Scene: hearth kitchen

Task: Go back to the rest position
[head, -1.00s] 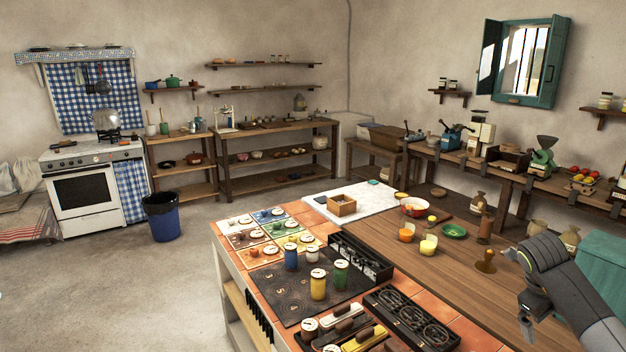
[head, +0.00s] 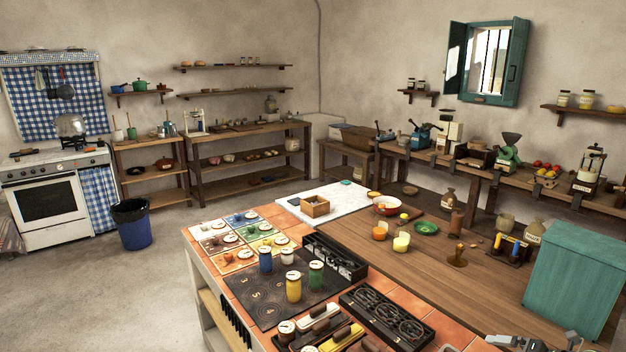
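A small part of my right arm shows at the bottom right edge of the head view. Its gripper (head: 508,342) is cut off by the frame's lower edge, so I cannot see whether it is open or shut. My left gripper and arm are out of view. The island below has a dark mat (head: 262,303) with blue, white, yellow and green canisters standing on it.
A teal box (head: 577,275) stands on the wooden counter (head: 400,262) at the right. A wooden box (head: 315,207) sits on the white marble slab. A blue bin (head: 133,226) stands on the floor near the stove (head: 45,200). The floor left of the island is open.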

